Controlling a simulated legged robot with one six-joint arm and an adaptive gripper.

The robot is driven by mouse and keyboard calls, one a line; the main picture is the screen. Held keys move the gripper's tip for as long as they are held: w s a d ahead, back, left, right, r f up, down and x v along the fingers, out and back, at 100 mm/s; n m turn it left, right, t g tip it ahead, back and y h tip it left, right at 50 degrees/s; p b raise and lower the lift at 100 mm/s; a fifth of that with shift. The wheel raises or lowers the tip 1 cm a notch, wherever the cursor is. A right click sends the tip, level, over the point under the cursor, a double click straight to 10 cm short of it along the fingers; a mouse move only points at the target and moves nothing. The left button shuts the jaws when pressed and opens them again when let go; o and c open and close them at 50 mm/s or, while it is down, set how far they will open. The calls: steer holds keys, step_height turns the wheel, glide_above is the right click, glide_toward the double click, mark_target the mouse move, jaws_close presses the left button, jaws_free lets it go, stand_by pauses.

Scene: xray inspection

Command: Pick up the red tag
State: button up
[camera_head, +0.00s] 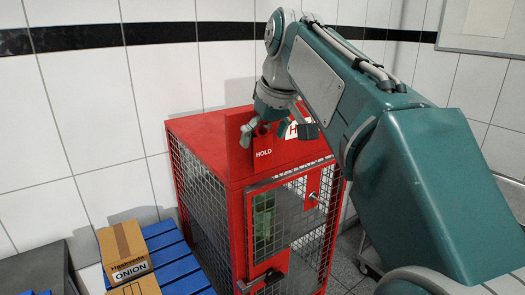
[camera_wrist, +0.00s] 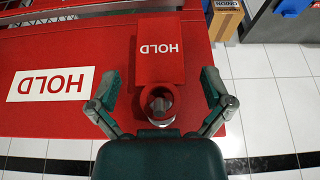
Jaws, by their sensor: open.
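The red tag with white HOLD lettering (camera_head: 263,153) is at the top of the red cage (camera_head: 205,123) in the head view. In the wrist view the tag (camera_wrist: 160,50) has its lettering upside down, and its holed end (camera_wrist: 158,103) lies between my fingers. My gripper (camera_wrist: 162,88) is open, with one finger on each side of that end and visible gaps to both. In the head view my gripper (camera_head: 263,130) is over the upper end of the tag and partly covers it. I cannot tell how the tag is supported.
A white HOLD label (camera_wrist: 50,84) is on the red cage top beside the tag. The cage has mesh walls and a front door with a latch (camera_head: 268,280). Cardboard ONION boxes (camera_head: 124,250) sit on a blue pallet (camera_head: 172,250) at left. A tiled wall is behind.

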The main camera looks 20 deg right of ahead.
steer(key=shift+w+f, duration=0.15)
steer(key=shift+f, duration=0.45)
steer(key=c, duration=0.9)
steer(key=shift+r, duration=0.65)
steer(key=shift+s, duration=0.3)
steer(key=shift+s, duration=0.25)
